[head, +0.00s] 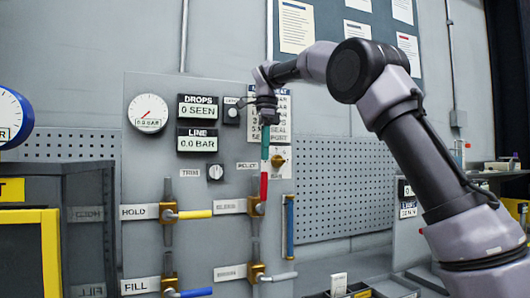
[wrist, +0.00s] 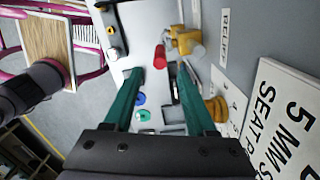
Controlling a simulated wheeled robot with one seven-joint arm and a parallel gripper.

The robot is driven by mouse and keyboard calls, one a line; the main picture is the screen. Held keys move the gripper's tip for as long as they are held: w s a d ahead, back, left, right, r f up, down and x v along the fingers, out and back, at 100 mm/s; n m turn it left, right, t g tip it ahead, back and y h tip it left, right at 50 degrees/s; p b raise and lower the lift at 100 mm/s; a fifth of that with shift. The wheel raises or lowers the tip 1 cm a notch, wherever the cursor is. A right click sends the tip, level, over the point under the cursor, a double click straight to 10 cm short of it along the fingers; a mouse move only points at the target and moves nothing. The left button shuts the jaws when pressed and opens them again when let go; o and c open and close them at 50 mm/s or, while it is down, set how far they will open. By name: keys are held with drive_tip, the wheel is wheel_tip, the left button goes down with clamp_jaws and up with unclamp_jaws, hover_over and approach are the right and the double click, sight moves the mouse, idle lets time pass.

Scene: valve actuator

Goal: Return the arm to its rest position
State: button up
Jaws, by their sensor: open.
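My gripper (head: 265,152) points down in front of the grey valve panel (head: 140,90), with its green fingers just above a red valve lever (head: 264,186). The red lever stands upright at a brass valve (head: 257,208). In the wrist view my gripper (wrist: 158,70) is open, its two green fingers spread with nothing held between them. The red lever end (wrist: 160,57) shows just beyond the fingertips, beside brass fittings (wrist: 183,40). My arm is raised and reaches from the lower right across to the panel. Whether the fingers touch the lever cannot be told.
A yellow lever (head: 195,214) and a blue lever (head: 196,292) lie level on the left. A brass knob (head: 277,160) sits close right of my fingers. A blue-handled part (head: 290,226) hangs at right. A dark cabinet with a yellow frame (head: 50,250) stands left.

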idle(0.4)
drive_tip(key=s+d+n+t+y, duration=0.1)
drive_tip(key=s+d+n+t, duration=0.15)
drive_tip(key=s+d, duration=0.45)
drive_tip(key=s+d+n+t+y, duration=0.1)
drive_tip(key=s+d+n, duration=0.3)
drive_tip(key=d, duration=0.8)
drive_tip(key=s+d+f+n+t, duration=0.2)
drive_tip(key=s+d+f, duration=0.1)
drive_tip(key=s+f, duration=0.3)
drive_tip(key=s+d+f+n+t, duration=0.2)
drive_tip(key=s+d+f+n, duration=0.1)
drive_tip(key=s+f, duration=0.3)
drive_tip(key=shift+s+d+n, duration=0.35)
drive_tip(key=shift+s+d, duration=0.4)
drive_tip(key=shift+s, duration=0.4)
